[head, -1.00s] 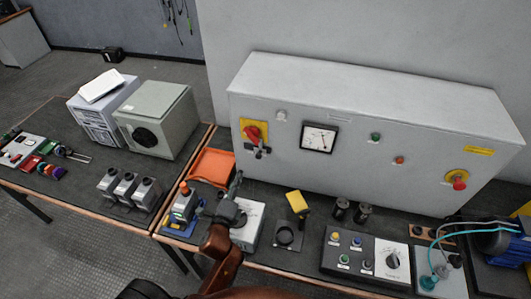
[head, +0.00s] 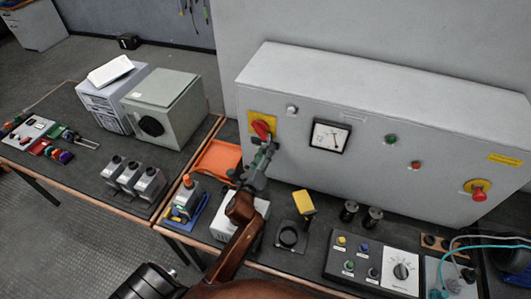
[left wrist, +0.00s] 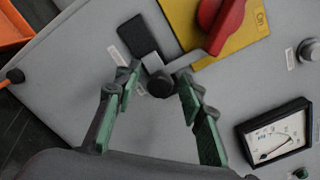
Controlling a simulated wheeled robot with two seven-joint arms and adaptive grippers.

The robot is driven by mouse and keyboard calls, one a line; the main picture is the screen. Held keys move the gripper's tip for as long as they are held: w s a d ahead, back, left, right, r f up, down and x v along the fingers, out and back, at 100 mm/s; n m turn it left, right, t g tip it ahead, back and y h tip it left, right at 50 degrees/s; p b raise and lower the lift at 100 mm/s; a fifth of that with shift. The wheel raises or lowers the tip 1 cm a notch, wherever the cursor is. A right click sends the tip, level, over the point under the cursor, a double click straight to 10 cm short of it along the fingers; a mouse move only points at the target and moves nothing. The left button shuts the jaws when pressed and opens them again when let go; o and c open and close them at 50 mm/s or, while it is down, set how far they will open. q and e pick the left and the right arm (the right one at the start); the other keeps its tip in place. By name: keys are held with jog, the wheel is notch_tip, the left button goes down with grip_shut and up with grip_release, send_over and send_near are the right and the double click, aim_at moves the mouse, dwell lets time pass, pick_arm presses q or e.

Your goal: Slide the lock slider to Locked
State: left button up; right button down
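The red rotary switch handle (head: 261,130) sits on a yellow plate (left wrist: 262,35) at the left of the grey cabinet's front. Just below it, the lock slider shows in the left wrist view as a small dark round knob (left wrist: 161,85) with short grey metal pieces beside it. A dark square tag (left wrist: 137,36) lies just above the knob. My left gripper (head: 266,148) is at the cabinet front below the red handle. In the left wrist view its green-padded fingers (left wrist: 158,76) are apart, one on each side of the knob, with gaps visible. My right gripper is not in view.
The grey cabinet (head: 370,110) stands along the back of the bench. A dial meter (head: 331,136) is right of the switch. An orange tray (head: 217,157), a yellow-topped device (head: 303,202) and a control box (head: 362,262) stand on the bench below.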

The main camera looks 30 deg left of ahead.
pick_arm(q)
grip_shut()
dwell(0.4)
dwell(0.4)
